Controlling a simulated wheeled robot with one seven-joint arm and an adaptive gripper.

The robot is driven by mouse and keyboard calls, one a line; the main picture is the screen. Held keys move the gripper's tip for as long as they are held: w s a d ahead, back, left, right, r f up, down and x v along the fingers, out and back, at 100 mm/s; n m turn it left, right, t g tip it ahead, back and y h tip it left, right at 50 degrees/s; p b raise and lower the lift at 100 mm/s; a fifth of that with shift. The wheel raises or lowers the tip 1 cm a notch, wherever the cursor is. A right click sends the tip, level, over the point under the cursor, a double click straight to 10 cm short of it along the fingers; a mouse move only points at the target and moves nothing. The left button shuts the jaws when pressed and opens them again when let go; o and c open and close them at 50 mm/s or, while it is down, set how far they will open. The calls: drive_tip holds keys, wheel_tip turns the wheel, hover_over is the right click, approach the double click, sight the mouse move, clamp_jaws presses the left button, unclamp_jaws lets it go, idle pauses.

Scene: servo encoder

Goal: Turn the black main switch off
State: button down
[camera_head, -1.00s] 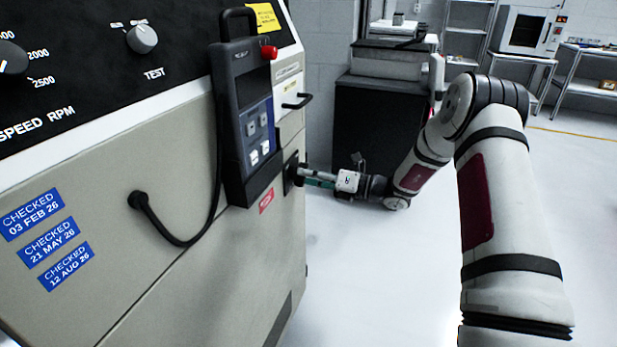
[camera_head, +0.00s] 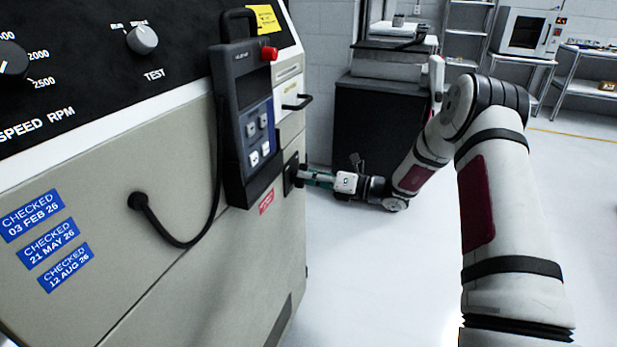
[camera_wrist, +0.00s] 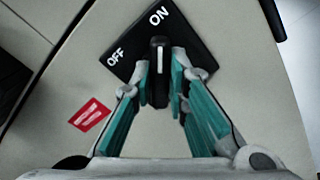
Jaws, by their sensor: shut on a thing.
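The black main switch has a square black plate (camera_wrist: 187,40) marked ON and OFF, seen in the wrist view. Its black knob (camera_wrist: 159,46) stands at the plate's middle, with a white line on it pointing up in the picture, towards the ON word. My gripper (camera_wrist: 160,68) is shut on the knob, a teal-padded finger on each side of it. In the head view my gripper (camera_head: 305,176) reaches the black plate (camera_head: 290,174) on the machine's side. The knob itself is hidden there.
A hand pendant (camera_head: 250,115) with a red button hangs just left of the switch, its cable looping below. A black handle (camera_head: 297,103) sticks out above. A red label (camera_wrist: 90,115) is beside the plate. The floor (camera_head: 370,280) to the right is clear.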

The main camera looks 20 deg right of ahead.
drive_tip(key=shift+s+a+f+n+b, duration=0.1)
drive_tip(key=shift+n+b, duration=0.8)
drive_tip(key=shift+n, duration=3.4)
drive_tip(key=shift+s+n+b, duration=0.1)
drive_tip(key=shift+n+b, duration=0.75)
drive_tip(key=shift+n, duration=3.45)
drive_tip(key=c, duration=1.6)
unclamp_jaws()
drive_tip(key=shift+o, duration=0.2)
drive_tip(key=v, duration=1.2)
